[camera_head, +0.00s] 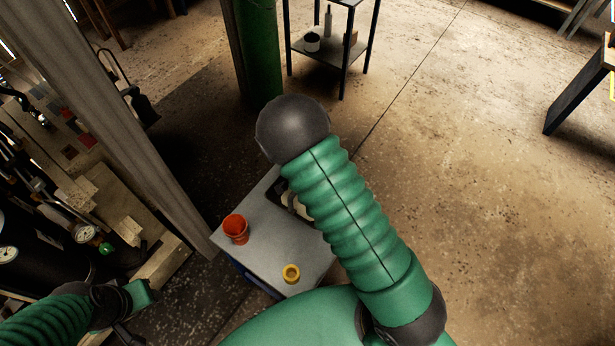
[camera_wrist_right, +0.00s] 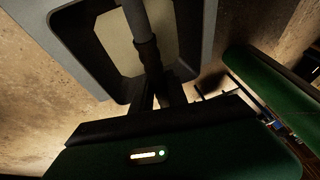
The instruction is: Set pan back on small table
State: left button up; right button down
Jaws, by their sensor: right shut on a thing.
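The small table (camera_head: 268,235) has a grey top and stands low in the middle of the head view. The pan (camera_wrist_right: 189,45) has a dark rim and a pale inside in the right wrist view, over the grey tabletop (camera_wrist_right: 62,55). A bit of the pan (camera_head: 290,203) shows past my right arm in the head view. My right gripper (camera_wrist_right: 155,98) is shut on the pan; the arm hides it in the head view. I cannot tell whether the pan touches the table. My left gripper (camera_head: 138,298) is at the lower left, away from the table; its jaws are unclear.
An orange-red cup (camera_head: 236,229) and a small yellow round object (camera_head: 291,273) are on the small table. A grey post (camera_head: 125,130) and cluttered equipment stand at the left. A green column (camera_head: 258,50) and a shelf stand (camera_head: 325,52) are behind.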

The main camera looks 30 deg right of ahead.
jog(key=shift+r, duration=0.1)
jog(key=c, duration=1.3)
grip_release()
jog(key=shift+s+a+r, duration=0.1)
jog(key=shift+a+r, duration=0.05)
jog(key=shift+r, duration=0.25)
jog(key=p+v, duration=0.3)
jog(key=v, duration=0.8)
jog(key=s+a+r+n+y, duration=0.1)
jog(key=s+a+r+n, duration=0.1)
jog(key=s+n, duration=0.2)
jog(key=s+a+r+n+y, duration=0.1)
jog(key=s+a+r+n, duration=0.2)
jog(key=s+n, duration=0.1)
jog(key=s+a+r+n+g+y, duration=0.1)
jog(key=s+a+r+n, duration=0.1)
jog(key=n, duration=0.4)
jog(key=shift+s+a+r, duration=0.15)
jog(key=shift+s+a, duration=0.1)
jog(key=shift+s, duration=0.25)
jog(key=shift+s+a+r, duration=0.15)
jog(key=shift+s+a, duration=0.05)
jog(key=shift+s, duration=0.35)
